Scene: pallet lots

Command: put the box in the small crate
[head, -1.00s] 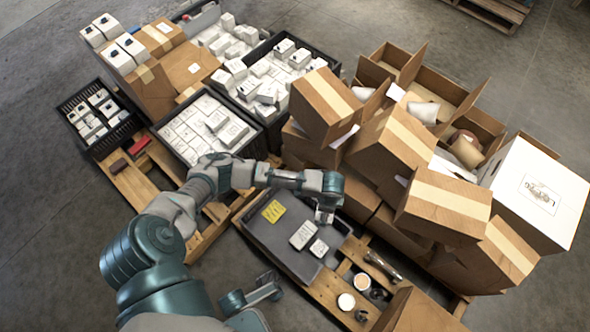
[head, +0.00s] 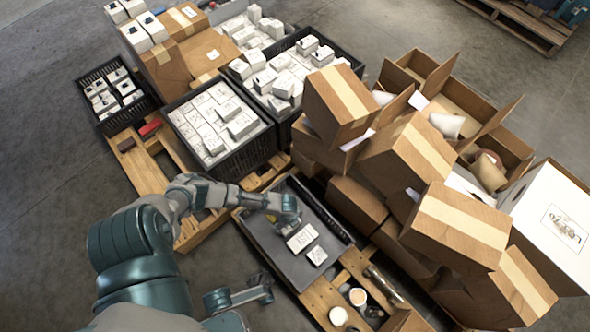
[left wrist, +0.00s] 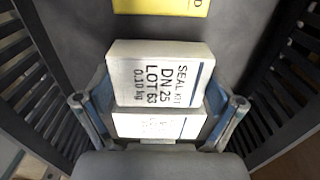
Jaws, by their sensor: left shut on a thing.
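My left gripper (head: 290,217) reaches down into the grey-floored, slatted crate (head: 262,250) at the centre of the head view. In the left wrist view its fingers (left wrist: 158,112) are shut on the sides of a white box (left wrist: 158,72) printed "SEAL KIT DN 25 LOT 63". In the head view, a white box (head: 302,238) shows right at the fingertips, and a smaller white box (head: 317,256) lies just beyond. The small black crate (head: 112,127) at the far left holds several white boxes.
Brown cartons (head: 420,150) are piled close on the right. A yellow label (left wrist: 160,6) lies on the crate floor. A red object (head: 150,127) rests on the pallet beside the small crate.

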